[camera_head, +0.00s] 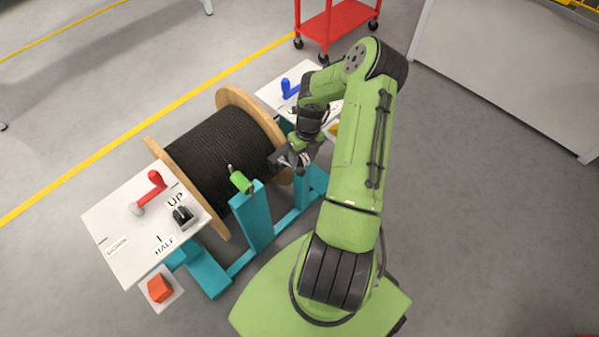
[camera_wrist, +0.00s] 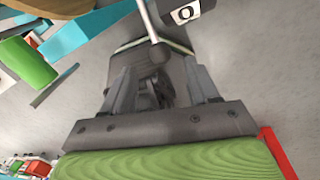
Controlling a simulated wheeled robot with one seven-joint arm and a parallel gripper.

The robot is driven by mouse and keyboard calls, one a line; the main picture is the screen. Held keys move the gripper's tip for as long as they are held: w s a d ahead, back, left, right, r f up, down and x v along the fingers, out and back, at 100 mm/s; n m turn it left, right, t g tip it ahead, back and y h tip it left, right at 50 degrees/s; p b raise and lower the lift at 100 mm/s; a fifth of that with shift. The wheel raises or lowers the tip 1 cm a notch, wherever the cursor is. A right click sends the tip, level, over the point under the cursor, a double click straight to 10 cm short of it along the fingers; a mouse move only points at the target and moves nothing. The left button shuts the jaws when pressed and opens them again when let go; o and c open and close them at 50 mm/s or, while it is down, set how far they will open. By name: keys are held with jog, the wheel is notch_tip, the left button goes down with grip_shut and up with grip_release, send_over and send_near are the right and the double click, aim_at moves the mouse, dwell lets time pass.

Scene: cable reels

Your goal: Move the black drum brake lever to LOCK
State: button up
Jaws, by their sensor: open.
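My gripper (camera_head: 293,157) is beside the right flange of the cable reel, well to the right of that panel. In the wrist view the fingers (camera_wrist: 161,88) are spread open. A pale metal rod (camera_wrist: 149,22) reaches down toward the gap between them; I cannot tell which part it belongs to. A dark shape shows between the fingers, unclear.
The reel of black cable (camera_head: 210,150) sits on a teal stand (camera_head: 252,225). A red lever (camera_head: 152,190) shares the left panel; an orange-red knob (camera_head: 159,288) is below. A green handle (camera_head: 240,181) is in front of the reel.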

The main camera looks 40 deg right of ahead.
aim_at(301, 168)
jog(key=f, duration=0.2)
jog(key=f+b, duration=0.1)
jog(key=f, duration=0.2)
jog(key=a+f+b, duration=0.1)
jog(key=f, duration=0.2)
jog(key=shift+w, duration=0.1)
grip_shut()
